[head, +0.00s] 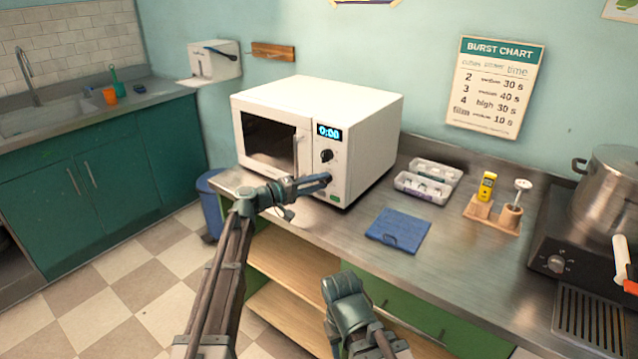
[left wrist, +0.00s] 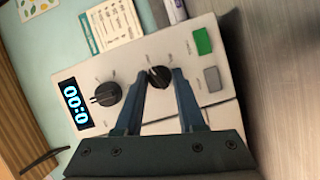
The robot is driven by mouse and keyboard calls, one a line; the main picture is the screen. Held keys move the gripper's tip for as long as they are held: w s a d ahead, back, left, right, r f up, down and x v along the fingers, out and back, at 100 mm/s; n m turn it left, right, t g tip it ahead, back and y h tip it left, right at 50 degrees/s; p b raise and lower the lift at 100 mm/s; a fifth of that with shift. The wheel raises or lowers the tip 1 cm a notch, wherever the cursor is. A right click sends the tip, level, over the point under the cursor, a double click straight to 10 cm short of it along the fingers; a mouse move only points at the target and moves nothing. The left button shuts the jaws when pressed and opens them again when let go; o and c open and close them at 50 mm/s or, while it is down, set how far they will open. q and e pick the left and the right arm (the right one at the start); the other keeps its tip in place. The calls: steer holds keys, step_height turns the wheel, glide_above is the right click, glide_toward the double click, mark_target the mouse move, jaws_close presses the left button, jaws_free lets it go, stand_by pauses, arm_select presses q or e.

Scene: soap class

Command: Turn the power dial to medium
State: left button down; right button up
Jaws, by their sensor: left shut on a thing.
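The white microwave (head: 365,135) stands on the steel counter with its door shut and its display (head: 328,132) reading 0:00. Its panel has two black dials; the upper dial (head: 326,156) is free, and it also shows in the left wrist view (left wrist: 107,94). My left gripper (head: 325,180) is at the lower dial (left wrist: 159,77), its fingers shut on the dial from both sides. The dial labels are too small to read. A link of my right arm shows at the bottom, but its fingers do not.
A green button (left wrist: 203,41) and a grey button (left wrist: 212,79) lie close to the gripped dial. A blue folded cloth (head: 398,231), an egg-carton-like tray (head: 420,189) and a wooden holder (head: 479,207) stand right of the microwave. A burst chart (head: 495,88) hangs behind.

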arm_select(q)
steer(key=c, duration=0.5)
jaws_free()
steer(key=v, duration=1.3)
steer(key=shift+s+a, duration=0.2)
steer(key=shift+a, duration=0.15)
steer(key=shift+f, duration=0.1)
